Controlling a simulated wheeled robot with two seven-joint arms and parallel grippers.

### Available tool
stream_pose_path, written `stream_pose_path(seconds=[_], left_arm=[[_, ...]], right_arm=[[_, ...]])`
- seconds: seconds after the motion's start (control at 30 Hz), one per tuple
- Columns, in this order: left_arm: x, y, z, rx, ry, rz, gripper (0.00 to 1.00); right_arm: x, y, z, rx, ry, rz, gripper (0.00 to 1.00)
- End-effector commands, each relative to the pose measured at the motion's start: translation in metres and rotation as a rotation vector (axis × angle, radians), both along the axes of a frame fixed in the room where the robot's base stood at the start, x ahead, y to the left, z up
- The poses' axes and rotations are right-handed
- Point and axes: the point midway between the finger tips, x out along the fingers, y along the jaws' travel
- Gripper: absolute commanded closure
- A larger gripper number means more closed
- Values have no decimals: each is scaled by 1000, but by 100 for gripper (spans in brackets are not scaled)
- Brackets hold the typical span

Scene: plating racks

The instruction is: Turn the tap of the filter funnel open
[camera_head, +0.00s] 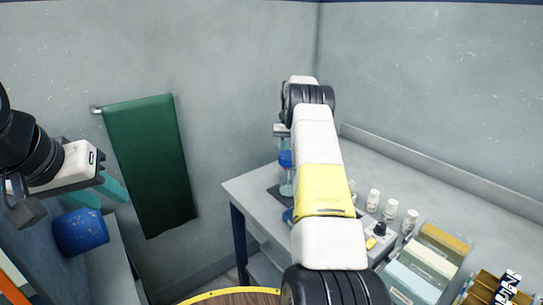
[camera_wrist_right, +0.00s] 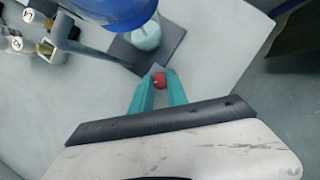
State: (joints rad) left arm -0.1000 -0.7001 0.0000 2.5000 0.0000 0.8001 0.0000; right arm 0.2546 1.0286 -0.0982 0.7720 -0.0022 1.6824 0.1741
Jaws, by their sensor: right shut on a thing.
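The filter funnel's blue top (camera_head: 286,158) stands above a pale flask (camera_head: 287,188) on the bench, partly hidden by my right arm. In the right wrist view the blue funnel (camera_wrist_right: 112,8) is cut off by the top edge. The flask (camera_wrist_right: 146,36) stands on a dark base (camera_wrist_right: 160,54). The red tap (camera_wrist_right: 159,80) sits between the teal fingertips of my right gripper (camera_wrist_right: 158,84), which is shut on it. In the head view that gripper is mostly hidden behind its arm. My left gripper (camera_head: 98,192) is at the far left, away from the bench, fingers apart and empty.
White bottles (camera_head: 390,208) and labelled boxes (camera_head: 428,262) stand on the bench right of my right arm. A green towel (camera_head: 150,165) hangs on the wall. A blue cylinder (camera_head: 80,232) is at the left.

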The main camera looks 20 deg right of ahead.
Motion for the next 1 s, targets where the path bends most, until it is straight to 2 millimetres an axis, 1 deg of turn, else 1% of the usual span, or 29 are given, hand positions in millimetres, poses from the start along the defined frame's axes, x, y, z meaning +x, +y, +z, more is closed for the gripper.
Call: stream_pose_path(seconds=[0.23, 0.27, 0.3, 0.37, 0.67, 0.77, 0.87, 1.0], left_arm=[[0, 0, 0, 0, 0, 0, 64], [0, 0, 0, 0, 0, 0, 64], [0, 0, 0, 0, 0, 0, 64], [0, 0, 0, 0, 0, 0, 64], [0, 0, 0, 0, 0, 0, 64], [0, 0, 0, 0, 0, 0, 64], [0, 0, 0, 0, 0, 0, 64], [0, 0, 0, 0, 0, 0, 64]], right_arm=[[0, 0, 1, -1, -3, -1, 100], [0, 0, 1, 0, -2, -1, 79], [0, 0, 1, -1, -3, -1, 71], [0, 0, 1, -1, -2, 0, 59], [0, 0, 0, 0, 0, 2, 59], [0, 1, 0, 1, 0, 28, 59], [1, 2, 0, -1, -1, 104, 59], [1, 3, 0, 1, 0, 297, 59]])
